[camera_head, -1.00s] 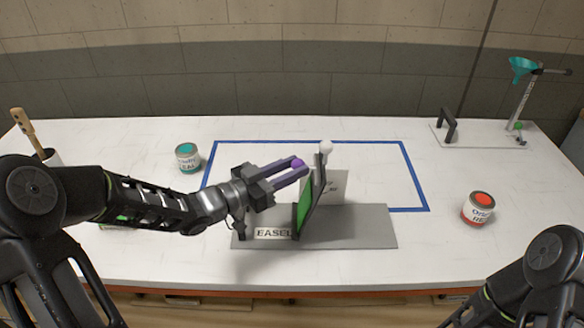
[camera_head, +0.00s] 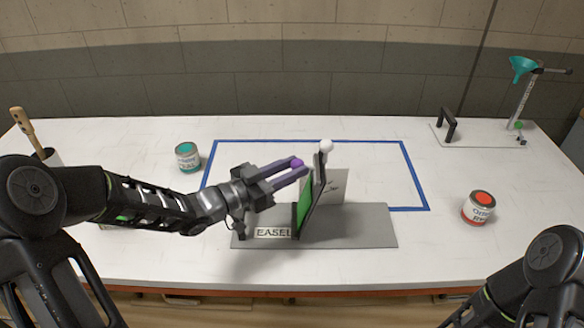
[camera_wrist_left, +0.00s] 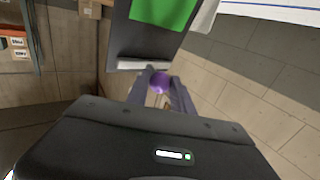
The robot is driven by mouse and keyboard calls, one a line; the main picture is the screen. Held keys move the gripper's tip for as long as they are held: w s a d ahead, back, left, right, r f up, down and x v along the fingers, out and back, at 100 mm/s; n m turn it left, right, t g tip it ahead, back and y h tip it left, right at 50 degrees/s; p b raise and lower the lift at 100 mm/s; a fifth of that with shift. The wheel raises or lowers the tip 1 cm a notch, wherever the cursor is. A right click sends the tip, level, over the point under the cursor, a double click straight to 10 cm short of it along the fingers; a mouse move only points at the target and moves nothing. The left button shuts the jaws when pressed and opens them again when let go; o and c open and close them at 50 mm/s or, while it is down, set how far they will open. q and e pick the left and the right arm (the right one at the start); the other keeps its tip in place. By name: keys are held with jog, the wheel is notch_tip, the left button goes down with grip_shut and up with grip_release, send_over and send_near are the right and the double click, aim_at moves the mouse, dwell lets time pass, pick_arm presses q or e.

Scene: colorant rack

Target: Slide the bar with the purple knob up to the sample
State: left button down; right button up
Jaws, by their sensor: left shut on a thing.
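The easel stands on a grey base plate (camera_head: 360,228) with an "EASEL" label. A green sample (camera_head: 305,197) rests against its dark upright, and it also shows in the left wrist view (camera_wrist_left: 165,8). A white knob (camera_head: 326,146) tops the upright. The purple knob (camera_head: 297,163) is between the fingertips of my left gripper (camera_head: 296,170), which is shut on it. The left wrist view shows the purple knob (camera_wrist_left: 161,83) between the fingers, close to a pale bar (camera_wrist_left: 145,64) below the green sample. My right gripper is out of view.
A teal can (camera_head: 188,158) stands at the left and a red-topped can (camera_head: 479,208) at the right. A blue outline (camera_head: 414,175) marks the table behind the easel. A stand with a teal funnel (camera_head: 522,68) is at the back right.

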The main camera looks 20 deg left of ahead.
pick_arm(q)
jog(key=f+b, duration=0.1)
jog(key=f, duration=0.1)
jog(key=a+f+b, duration=0.1)
jog(key=f+b, duration=0.1)
jog(key=f, duration=0.1)
jog(key=shift+s+a, duration=0.15)
jog(key=c, duration=1.1)
grip_release()
jog(key=b+v, duration=0.1)
jog(key=v, duration=0.6)
jog(key=shift+s+a, duration=0.2)
jog(key=shift+s, duration=0.1)
